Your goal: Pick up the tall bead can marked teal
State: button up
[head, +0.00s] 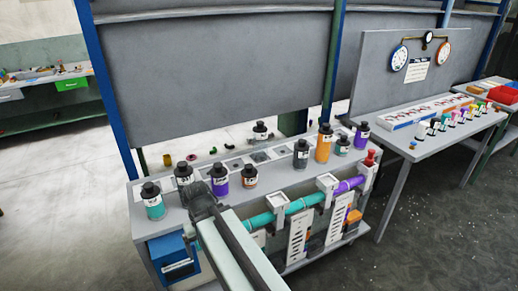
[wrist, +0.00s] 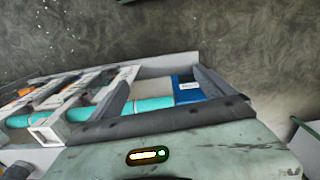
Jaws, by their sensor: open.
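The teal can (head: 154,207), with a black cap and a white label, stands upright at the left end of the bench top in the head view. My gripper (head: 199,195) is at the bench's front edge, to the right of the teal can and apart from it. Its fingertips are hard to make out there. In the wrist view my gripper (wrist: 160,82) has its two dark fingers spread, with no can between them. I cannot make out the teal can in the wrist view.
Close by stand a grey can (head: 184,176), a purple can (head: 220,183) and a brown can (head: 249,178). More cans, including an orange can (head: 323,147), stand farther right. A teal tube (head: 257,220) runs along the bench front, above a blue box (head: 172,252).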

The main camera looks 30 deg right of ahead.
aim_at(260, 132)
jog(key=u, duration=2.75)
jog(key=k, duration=1.65)
jog(key=z, duration=1.25)
jog(key=i, duration=1)
jog(key=u, duration=0.05)
